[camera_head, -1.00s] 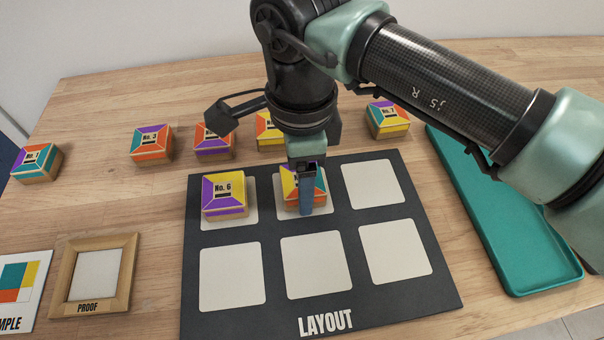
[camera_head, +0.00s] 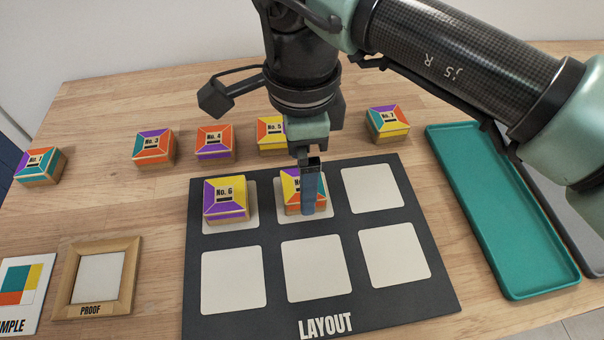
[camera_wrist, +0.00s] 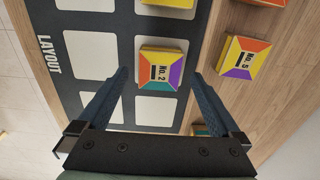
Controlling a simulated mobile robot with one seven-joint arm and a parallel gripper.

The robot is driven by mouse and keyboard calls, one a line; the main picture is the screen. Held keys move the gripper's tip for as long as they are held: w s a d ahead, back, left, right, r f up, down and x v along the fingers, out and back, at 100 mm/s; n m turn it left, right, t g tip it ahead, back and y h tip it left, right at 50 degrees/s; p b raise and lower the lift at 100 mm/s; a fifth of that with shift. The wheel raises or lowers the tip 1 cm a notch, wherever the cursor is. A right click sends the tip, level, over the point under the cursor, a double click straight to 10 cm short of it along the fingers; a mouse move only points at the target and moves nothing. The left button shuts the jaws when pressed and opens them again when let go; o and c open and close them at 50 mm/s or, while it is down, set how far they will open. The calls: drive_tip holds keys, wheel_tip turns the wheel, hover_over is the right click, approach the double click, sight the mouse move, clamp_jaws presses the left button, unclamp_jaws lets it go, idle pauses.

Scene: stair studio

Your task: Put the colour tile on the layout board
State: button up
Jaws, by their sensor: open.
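Colour tile No. 2 (camera_head: 292,182), a small block with a top of several colours, lies on the upper middle white cell of the dark layout board (camera_head: 273,236). In the wrist view, tile No. 2 (camera_wrist: 160,70) sits flat between the spread fingertips, with a gap on both sides. My gripper (camera_head: 310,195) is open and empty of any grip. In the head view a finger hides part of the tile. Tile No. 6 (camera_head: 227,200) rests on the upper left cell. The other cells are bare.
Tiles No. 3 (camera_head: 153,149), No. 4 (camera_head: 215,143), No. 5 (camera_head: 271,133) and No. 7 (camera_head: 387,124) stand behind the board; another (camera_head: 41,166) is far left. A PROOF frame (camera_head: 127,275) and sample card (camera_head: 38,290) lie left. A teal tray (camera_head: 480,200) lies right.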

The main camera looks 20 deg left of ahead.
wheel_tip(320, 180, up, 9)
drive_tip(key=p, duration=0.1)
drive_tip(key=shift+f, duration=0.15)
idle(0.4)
